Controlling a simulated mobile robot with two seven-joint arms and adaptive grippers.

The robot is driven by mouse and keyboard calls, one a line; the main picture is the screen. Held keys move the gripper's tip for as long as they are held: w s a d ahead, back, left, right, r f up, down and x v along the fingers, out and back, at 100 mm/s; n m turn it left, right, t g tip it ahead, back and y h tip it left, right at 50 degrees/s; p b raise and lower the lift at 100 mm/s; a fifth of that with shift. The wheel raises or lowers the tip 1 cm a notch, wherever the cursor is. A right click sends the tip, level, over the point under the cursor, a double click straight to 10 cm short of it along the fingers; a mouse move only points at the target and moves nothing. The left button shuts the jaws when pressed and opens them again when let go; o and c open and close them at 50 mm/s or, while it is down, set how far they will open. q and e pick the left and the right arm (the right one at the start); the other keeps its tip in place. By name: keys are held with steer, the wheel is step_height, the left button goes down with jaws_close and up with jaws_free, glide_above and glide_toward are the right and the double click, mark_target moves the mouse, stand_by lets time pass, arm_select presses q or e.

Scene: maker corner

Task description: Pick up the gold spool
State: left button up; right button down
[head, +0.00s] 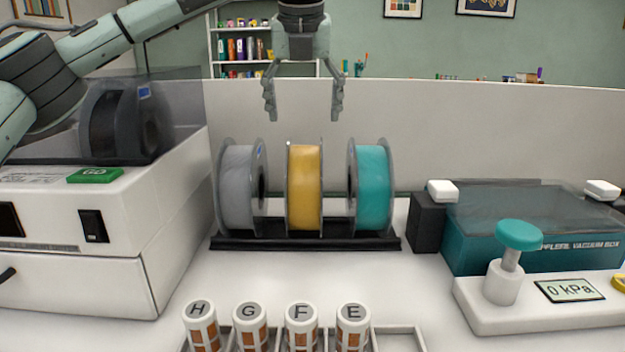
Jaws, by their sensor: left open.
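The gold spool (305,188) stands upright on edge in the middle of a black rack (270,242). A grey spool (237,190) stands to its left and a teal spool (373,188) to its right, with gaps between them. My left gripper (303,112) hangs fingers down above the gold spool in the picture. Its two fingers are spread wide and nothing is between them. The fingertips are apart from the spools. My right gripper is not in view.
A white machine with a green GO button (94,176) and a dark spool (125,120) stands at left. A teal vacuum box (540,232) and a pump with a gauge (568,290) stand at right. Lettered tubes (301,325) stand in front. A low white wall (420,130) runs behind.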

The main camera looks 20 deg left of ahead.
mark_target(305, 139)
arm_select(q)
steer(key=shift+x, duration=0.95)
steer(key=x, duration=0.5)
steer(key=shift+f, duration=0.15)
jaws_close()
steer(key=shift+r, duration=0.25)
